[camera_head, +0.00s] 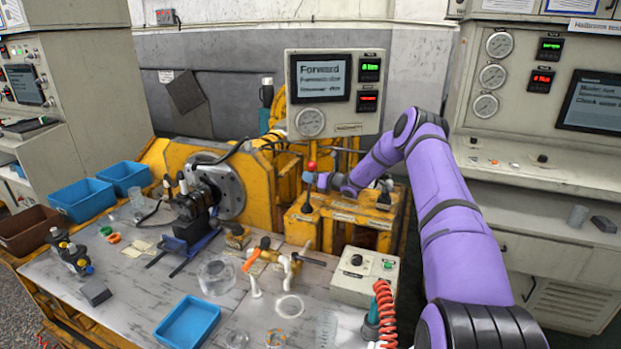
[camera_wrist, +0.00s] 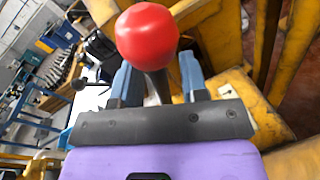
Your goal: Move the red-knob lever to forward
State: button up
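The red knob (camera_wrist: 147,36) fills the top middle of the wrist view, on a dark lever shaft (camera_wrist: 160,88). My gripper (camera_wrist: 159,66) has its two blue-grey fingers apart, one on each side of the shaft, below the knob. Gaps show between the shaft and the fingers, so it does not look clamped. In the head view the red knob (camera_head: 311,166) stands above the yellow valve block (camera_head: 301,222), with my gripper (camera_head: 322,181) right beside it. The display (camera_head: 322,77) above reads "Forward". The lever's lower part is partly hidden.
Other black-handled levers (camera_head: 384,198) stand on the yellow block to the right. A grey control box (camera_head: 366,276) and a blue tray (camera_head: 188,323) are on the bench in front. The gauge panel (camera_head: 334,120) rises behind my gripper.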

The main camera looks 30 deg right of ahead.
aim_at(314, 168)
jog(key=shift+r, duration=0.55)
notch_tip(314, 168, up, 3)
jog(key=shift+f, duration=0.1)
jog(key=s+a, duration=0.2)
jog(key=s, duration=0.5)
jog(key=s+a+r, duration=0.1)
jog(key=s+a, duration=0.1)
jog(key=s, duration=0.6)
jog(key=shift+s+a, duration=0.15)
jog(key=shift+a, duration=0.25)
